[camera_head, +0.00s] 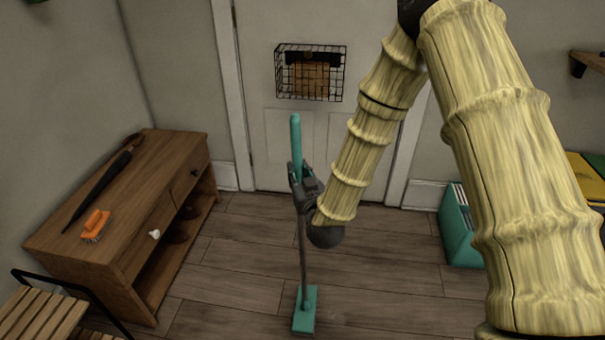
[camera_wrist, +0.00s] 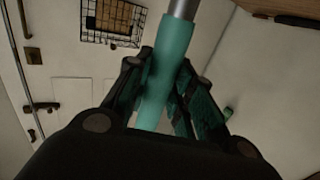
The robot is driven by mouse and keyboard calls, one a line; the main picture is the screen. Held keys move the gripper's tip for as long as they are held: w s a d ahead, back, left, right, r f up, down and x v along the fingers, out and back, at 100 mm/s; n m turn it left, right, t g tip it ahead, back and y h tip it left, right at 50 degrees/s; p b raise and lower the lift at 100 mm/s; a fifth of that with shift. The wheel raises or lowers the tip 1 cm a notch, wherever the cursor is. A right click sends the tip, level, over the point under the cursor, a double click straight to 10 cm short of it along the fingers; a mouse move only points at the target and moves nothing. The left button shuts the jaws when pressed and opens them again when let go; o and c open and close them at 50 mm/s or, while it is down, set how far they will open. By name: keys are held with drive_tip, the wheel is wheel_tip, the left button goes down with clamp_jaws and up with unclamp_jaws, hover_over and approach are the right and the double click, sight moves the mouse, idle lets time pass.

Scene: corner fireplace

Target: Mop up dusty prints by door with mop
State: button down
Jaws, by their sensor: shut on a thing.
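The mop (camera_head: 305,309) stands nearly upright in the head view, with a teal handle top, a grey pole and a flat teal head low over or on the wooden floor. I cannot tell whether the head touches the boards. My gripper (camera_head: 302,178) is shut around the teal grip on the upper handle. In the wrist view the fingers of my gripper (camera_wrist: 160,95) close on both sides of the teal handle (camera_wrist: 175,52). The white door (camera_head: 262,150) is behind the mop. I cannot make out any dusty prints on the floor.
A wooden bench (camera_head: 150,190) with an umbrella (camera_head: 100,190) and an orange brush (camera_head: 95,224) stands at left. A slatted rack (camera_head: 40,315) is at the lower left. A teal bin (camera_head: 460,228) stands right. A wire basket (camera_head: 310,73) hangs on the door.

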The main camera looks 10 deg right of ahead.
drive_tip(key=w+a, duration=0.3)
drive_tip(key=a, duration=0.7)
drive_tip(key=shift+w+a, duration=0.2)
drive_tip(key=shift+a, duration=0.15)
idle(1.1)
drive_tip(key=shift+r, duration=0.1)
wheel_tip(320, 180, up, 8)
drive_tip(key=p, duration=0.5)
idle(0.5)
drive_tip(key=shift+d, duration=0.15)
idle(0.8)
